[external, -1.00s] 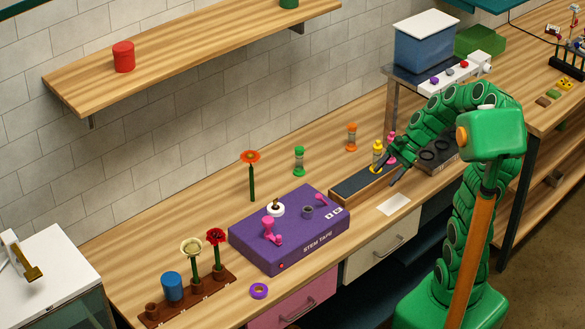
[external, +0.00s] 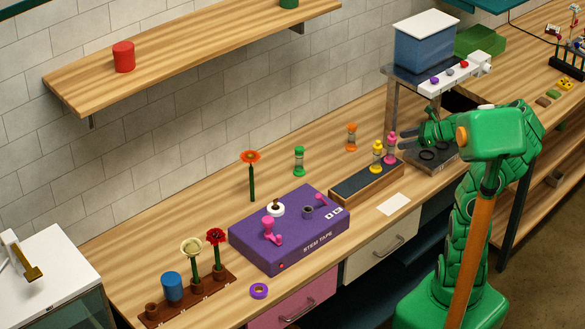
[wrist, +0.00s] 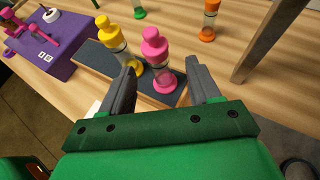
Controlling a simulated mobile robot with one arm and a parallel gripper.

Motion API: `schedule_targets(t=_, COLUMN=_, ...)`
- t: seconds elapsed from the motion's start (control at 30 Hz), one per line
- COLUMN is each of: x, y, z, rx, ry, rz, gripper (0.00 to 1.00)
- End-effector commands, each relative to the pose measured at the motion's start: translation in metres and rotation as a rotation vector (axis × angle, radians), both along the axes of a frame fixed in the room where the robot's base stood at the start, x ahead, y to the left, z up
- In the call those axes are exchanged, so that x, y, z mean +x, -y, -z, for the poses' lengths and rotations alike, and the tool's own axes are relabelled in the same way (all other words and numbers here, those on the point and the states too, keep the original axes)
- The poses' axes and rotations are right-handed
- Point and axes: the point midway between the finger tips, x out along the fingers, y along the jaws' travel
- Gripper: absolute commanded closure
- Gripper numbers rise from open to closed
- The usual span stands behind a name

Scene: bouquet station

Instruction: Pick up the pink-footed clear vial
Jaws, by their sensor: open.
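The pink-footed clear vial (external: 390,148) stands upright at the right end of a dark-topped wooden tray. In the wrist view the pink vial (wrist: 154,46) shows its pink cap, clear body and pink foot. My gripper (external: 404,141) is open and empty, just right of the vial in the external view. In the wrist view my gripper's fingers (wrist: 163,82) point toward the vial, with its foot seen between them. Whether they touch it I cannot tell.
A yellow vial (external: 376,157) stands close beside the pink one on the tray (external: 352,185). An orange vial (external: 351,137) and a green vial (external: 299,161) stand behind on the table. A metal stand leg (wrist: 262,40) rises at the right. The purple stem tape box (external: 290,228) is left.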

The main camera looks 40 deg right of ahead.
Motion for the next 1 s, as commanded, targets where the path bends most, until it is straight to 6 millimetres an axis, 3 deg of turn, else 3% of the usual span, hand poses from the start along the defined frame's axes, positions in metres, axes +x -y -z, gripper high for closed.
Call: schedule_targets(t=1.0, x=0.055, y=-0.041, z=0.037, rx=0.0, ry=0.003, rz=-0.001, gripper=0.38)
